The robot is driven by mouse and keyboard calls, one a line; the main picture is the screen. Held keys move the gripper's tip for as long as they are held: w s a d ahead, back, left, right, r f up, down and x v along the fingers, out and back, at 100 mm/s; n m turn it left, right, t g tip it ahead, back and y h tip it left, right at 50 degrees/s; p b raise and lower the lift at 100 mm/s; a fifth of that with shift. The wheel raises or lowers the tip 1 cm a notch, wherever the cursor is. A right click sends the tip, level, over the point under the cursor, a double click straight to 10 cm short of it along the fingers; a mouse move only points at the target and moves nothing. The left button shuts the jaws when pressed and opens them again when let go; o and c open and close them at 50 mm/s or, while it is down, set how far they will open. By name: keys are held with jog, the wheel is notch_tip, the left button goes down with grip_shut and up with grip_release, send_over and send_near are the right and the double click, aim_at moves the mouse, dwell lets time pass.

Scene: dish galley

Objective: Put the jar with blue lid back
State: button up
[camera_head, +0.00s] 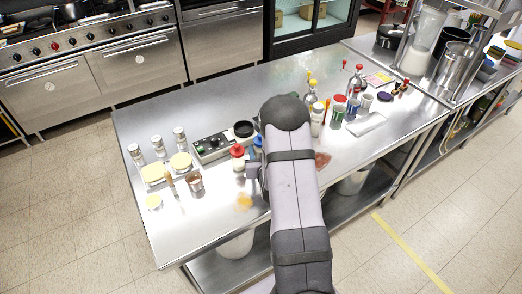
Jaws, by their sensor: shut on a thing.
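The jar with blue lid (257,142) shows only in part at the left edge of my arm, just right of a jar with a red lid (238,152). My arm hides most of it, so I cannot tell whether it touches the table. My gripper (252,170) is mostly hidden by my arm. It is shut, with the blue-lidded jar at it. The fingertips cannot be made out.
A control box (212,147) with a black round dish (243,129) lies behind the jars. A copper cup (195,182) and yellow-topped containers (152,174) stand left. Bottles and jars (339,108) crowd the right. The steel table (220,220) is clear at the front left.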

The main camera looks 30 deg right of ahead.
jog(key=o, duration=1.1)
jog(key=shift+f, duration=0.1)
jog(key=shift+r, duration=0.25)
jog(key=shift+s+a+b, duration=0.2)
jog(key=shift+s+b, duration=0.1)
jog(key=shift+s, duration=0.25)
jog(key=b+v, duration=0.2)
jog(key=v, duration=0.6)
jog(key=shift+a+r, duration=0.1)
jog(key=shift+s+a+r+p, duration=0.1)
jog(key=shift+s+r+p, duration=0.15)
jog(key=shift+r+p, duration=0.1)
jog(key=p, duration=0.2)
jog(key=shift+s+a+r+p, duration=0.1)
jog(key=shift+s+p, duration=0.2)
